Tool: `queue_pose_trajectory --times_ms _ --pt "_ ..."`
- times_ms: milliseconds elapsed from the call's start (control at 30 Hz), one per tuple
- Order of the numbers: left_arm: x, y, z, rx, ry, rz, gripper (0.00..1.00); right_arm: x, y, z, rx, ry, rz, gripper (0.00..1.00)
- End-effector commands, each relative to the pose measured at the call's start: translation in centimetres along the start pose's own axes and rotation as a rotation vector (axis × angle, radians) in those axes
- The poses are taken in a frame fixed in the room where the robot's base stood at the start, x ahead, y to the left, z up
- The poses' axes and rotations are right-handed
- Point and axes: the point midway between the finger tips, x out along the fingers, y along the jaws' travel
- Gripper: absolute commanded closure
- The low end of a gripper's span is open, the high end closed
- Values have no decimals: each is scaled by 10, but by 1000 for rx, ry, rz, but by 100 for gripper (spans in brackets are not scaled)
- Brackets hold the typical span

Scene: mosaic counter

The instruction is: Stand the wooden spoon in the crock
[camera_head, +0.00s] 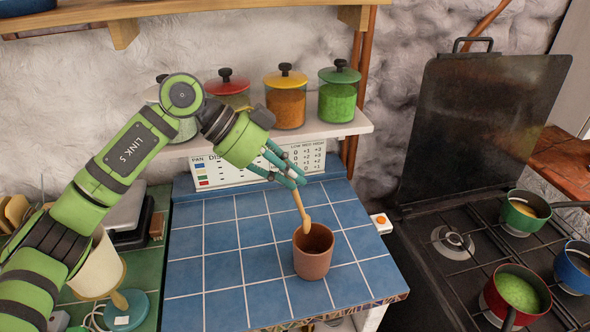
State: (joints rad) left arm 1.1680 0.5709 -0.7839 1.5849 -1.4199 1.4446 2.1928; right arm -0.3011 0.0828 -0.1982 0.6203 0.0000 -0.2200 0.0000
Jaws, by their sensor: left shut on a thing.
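A brown clay crock (313,254) stands upright on the blue tiled counter (220,262). My left gripper (298,180) is shut on the wooden spoon (301,208) and holds it above the crock. The spoon hangs steeply, slightly tilted, with its bowl end down. The bowl (307,226) overlaps the crock's back rim in the head view, and I cannot tell whether it is inside or behind the rim. The spoon's upper end is hidden by the gripper fingers. My right gripper is not in view.
A shelf (345,127) with several lidded jars, including an orange one (286,105), is behind the gripper. A stove (480,255) with pots (517,293) is on the right. A white lamp-like object (100,268) stands at left. Counter tiles around the crock are clear.

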Motion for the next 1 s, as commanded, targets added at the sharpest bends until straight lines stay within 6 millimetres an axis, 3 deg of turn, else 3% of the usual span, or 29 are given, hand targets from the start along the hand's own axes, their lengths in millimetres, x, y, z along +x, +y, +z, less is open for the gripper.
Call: queue_pose_trajectory --times_ms 233,1000 --pt "10 16 19 0 -1 2 100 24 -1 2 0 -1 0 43" --pt "65 12 59 0 0 3 100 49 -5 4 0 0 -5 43"
